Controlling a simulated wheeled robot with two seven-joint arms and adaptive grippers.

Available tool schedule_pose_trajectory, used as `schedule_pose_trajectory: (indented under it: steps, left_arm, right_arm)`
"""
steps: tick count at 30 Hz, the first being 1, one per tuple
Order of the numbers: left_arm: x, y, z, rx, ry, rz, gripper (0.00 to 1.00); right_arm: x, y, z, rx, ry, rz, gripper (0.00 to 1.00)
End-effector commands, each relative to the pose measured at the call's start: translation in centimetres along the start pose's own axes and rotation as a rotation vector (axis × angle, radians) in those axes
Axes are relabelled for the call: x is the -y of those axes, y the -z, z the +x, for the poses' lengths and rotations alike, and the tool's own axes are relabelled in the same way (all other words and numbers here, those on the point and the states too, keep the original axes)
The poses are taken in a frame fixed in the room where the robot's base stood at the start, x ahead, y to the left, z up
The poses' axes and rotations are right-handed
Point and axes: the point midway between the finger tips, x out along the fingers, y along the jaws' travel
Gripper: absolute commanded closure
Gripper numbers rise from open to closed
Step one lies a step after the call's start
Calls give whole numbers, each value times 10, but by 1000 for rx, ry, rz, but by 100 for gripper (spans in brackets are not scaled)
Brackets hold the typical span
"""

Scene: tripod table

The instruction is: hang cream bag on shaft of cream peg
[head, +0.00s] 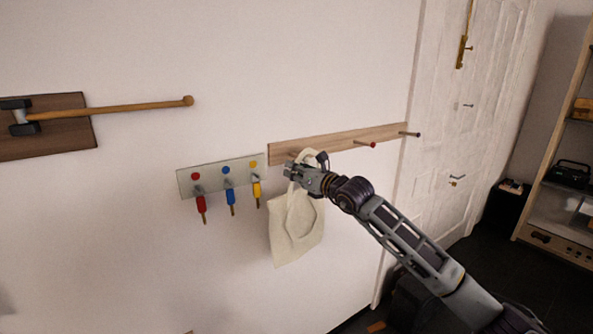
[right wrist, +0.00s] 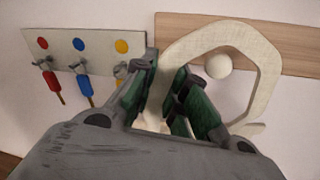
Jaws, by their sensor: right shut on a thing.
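The cream bag (head: 297,232) hangs from my right gripper (head: 296,170) in front of the wooden peg board (head: 338,142). In the right wrist view the gripper (right wrist: 165,92) is shut on the bag's handle (right wrist: 262,50), which arches up as a loop beyond the fingers. The cream peg is hidden in the head view. My left gripper is not in view.
Farther right on the board are a red peg (head: 372,145) and a dark peg (head: 416,134). A white door (head: 465,150) stands right.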

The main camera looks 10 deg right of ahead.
Motion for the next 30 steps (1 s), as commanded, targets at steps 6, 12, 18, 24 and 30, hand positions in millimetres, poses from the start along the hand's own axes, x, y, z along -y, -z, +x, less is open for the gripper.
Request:
schedule_pose_trajectory:
  steps: [6,12,18,24,30]
  left_arm:
    - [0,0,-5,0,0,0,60]
    - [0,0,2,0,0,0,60]
    - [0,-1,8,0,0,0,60]
    - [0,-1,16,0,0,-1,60]
    - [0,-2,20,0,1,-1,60]
  right_arm:
    - [1,-2,9,1,0,-1,100]
    - [3,3,17,2,0,0,100]
    - [5,5,25,2,0,0,100]
    - [7,11,27,2,0,-1,100]
    - [8,13,28,2,0,-1,100]
